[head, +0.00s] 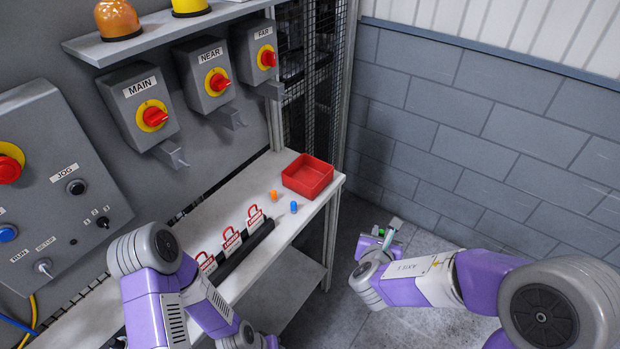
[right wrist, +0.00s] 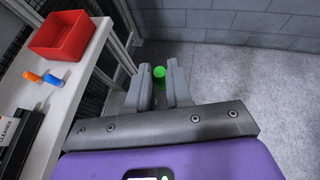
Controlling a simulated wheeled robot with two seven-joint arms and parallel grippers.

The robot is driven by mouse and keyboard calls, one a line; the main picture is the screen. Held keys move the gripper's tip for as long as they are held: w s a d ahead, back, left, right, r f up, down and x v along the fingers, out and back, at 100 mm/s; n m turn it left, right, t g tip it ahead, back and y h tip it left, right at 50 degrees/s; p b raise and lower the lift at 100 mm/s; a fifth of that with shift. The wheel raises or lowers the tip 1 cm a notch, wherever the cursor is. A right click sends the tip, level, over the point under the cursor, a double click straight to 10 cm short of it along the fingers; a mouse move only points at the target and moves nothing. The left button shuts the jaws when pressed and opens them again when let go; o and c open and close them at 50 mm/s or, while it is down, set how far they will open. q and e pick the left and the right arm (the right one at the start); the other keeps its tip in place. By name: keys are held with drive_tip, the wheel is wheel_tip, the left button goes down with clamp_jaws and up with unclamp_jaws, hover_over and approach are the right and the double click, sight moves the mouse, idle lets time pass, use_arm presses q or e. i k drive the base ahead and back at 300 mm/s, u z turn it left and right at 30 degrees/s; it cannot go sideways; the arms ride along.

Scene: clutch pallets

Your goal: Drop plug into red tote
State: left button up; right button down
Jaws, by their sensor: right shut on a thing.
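A green plug (right wrist: 158,76) is between the fingertips of my right gripper (right wrist: 159,82), which is shut on it. In the head view my right gripper (head: 382,238) is over the floor, to the right of the workbench and lower in the picture than the tote. The red tote (head: 306,189) is an open box at the far right end of the bench; its inner floor looks empty. It also shows at the upper left of the right wrist view (right wrist: 58,52). An orange plug (head: 273,196) and a blue plug (head: 294,207) lie on the bench near it. My left gripper is out of view.
The white workbench (head: 262,258) holds a dark rack with several red-and-white lockout tags (head: 232,240). Switch boxes marked MAIN (head: 140,105), NEAR (head: 205,75) and FAR (head: 256,50) hang above it. A grey block wall (head: 480,140) stands behind; floor right of the bench is clear.

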sight(316, 181)
drive_tip(key=z, duration=1.65)
drive_tip(key=i, duration=1.7)
drive_tip(key=u, duration=3.45)
drive_tip(key=i, duration=0.5)
drive_tip(key=z, duration=0.05)
